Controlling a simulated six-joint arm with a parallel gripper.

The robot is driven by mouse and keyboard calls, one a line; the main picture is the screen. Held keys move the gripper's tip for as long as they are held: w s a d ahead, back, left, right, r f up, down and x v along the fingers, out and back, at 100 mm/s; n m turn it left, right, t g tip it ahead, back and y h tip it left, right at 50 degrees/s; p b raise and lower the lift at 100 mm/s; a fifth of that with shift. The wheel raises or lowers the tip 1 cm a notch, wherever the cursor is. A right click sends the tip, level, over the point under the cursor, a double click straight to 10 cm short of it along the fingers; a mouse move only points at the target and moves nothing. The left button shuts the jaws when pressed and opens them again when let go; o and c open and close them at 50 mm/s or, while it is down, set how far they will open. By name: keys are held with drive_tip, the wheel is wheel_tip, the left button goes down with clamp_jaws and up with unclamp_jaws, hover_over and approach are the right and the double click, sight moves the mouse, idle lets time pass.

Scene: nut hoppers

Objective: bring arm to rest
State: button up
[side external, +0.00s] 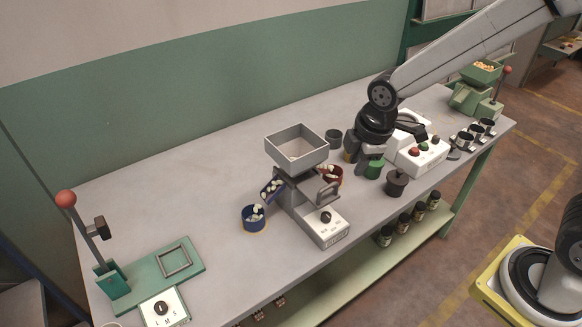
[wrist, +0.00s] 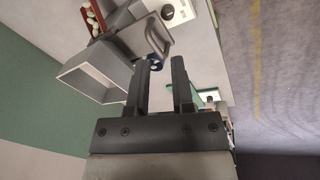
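My gripper (wrist: 160,72) is open and empty in the wrist view, with a clear gap between its two dark fingers. In the side view my gripper (side external: 360,158) points down over the table's right half, close to a green cup (side external: 374,169); I cannot tell whether they touch. The grey nut hopper (side external: 296,147) stands left of it on its machine (side external: 325,222), and it also shows in the wrist view (wrist: 88,76). A blue cup (side external: 254,224) with pale nuts sits under the blue chute (side external: 268,191).
A lever press (side external: 150,275) stands at the table's left end. A button box (side external: 420,156), a dark lidded pot (side external: 396,183) and a green machine (side external: 468,98) stand to the right. Jars (side external: 403,221) line a lower shelf.

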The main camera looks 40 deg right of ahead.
drive_tip(key=s+d+f+m, duration=0.2)
drive_tip(key=s+d+m, duration=0.4)
drive_tip(key=m, duration=0.7)
drive_tip(key=shift+s, duration=1.2)
